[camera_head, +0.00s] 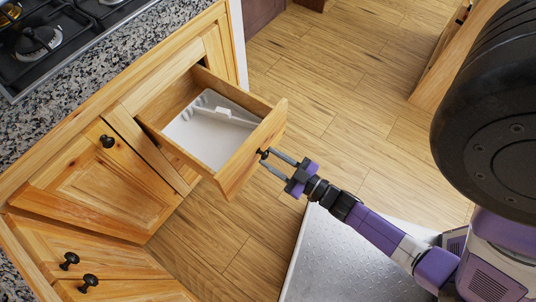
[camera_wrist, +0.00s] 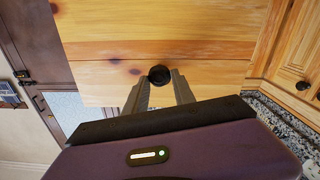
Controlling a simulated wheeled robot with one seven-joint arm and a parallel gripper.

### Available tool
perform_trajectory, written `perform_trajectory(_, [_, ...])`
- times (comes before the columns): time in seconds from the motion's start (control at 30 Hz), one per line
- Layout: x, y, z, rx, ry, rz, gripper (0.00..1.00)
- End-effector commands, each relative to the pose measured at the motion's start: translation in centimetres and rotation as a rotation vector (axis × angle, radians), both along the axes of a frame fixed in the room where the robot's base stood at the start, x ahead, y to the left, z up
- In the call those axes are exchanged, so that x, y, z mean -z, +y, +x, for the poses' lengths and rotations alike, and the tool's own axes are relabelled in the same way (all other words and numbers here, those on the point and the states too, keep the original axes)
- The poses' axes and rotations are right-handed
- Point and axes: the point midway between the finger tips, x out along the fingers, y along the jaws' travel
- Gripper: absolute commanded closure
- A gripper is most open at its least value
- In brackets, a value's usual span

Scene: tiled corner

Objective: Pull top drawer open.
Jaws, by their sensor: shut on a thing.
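The top drawer (camera_head: 211,122) is pulled well out of the wooden cabinet, and its inside shows, with a white divided tray (camera_head: 207,138) in it. My gripper (camera_head: 268,156) is at the drawer front, its two fingers shut on the dark round knob. In the wrist view the knob (camera_wrist: 159,75) sits between the tips of my gripper (camera_wrist: 160,84), against the light wooden drawer front (camera_wrist: 200,55). The exact contact of the fingers on the knob is small in the head view.
Cabinet doors with dark knobs (camera_head: 107,141) are left of and below the drawer. A granite counter (camera_head: 60,110) with a gas stove (camera_head: 60,30) is above them. Wooden floor (camera_head: 330,90) is clear beyond the drawer. Another wooden furniture edge (camera_head: 447,62) stands at upper right.

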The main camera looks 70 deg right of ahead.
Motion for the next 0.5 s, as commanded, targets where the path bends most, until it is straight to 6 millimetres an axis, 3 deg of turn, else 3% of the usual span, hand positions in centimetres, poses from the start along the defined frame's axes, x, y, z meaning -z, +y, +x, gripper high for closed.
perform_trajectory(0.23, [0.05, -0.04, -0.04, 0.001, 0.000, 0.001, 1.00])
perform_trajectory(0.27, [0.05, -0.04, -0.05, 0.001, 0.000, 0.001, 0.67])
perform_trajectory(0.3, [0.05, -0.04, -0.04, 0.001, 0.000, 0.001, 0.59])
perform_trajectory(0.37, [0.05, -0.04, -0.04, 0.001, 0.000, 0.001, 0.47])
perform_trajectory(0.5, [0.04, -0.03, -0.02, 0.001, 0.000, 0.001, 0.47])
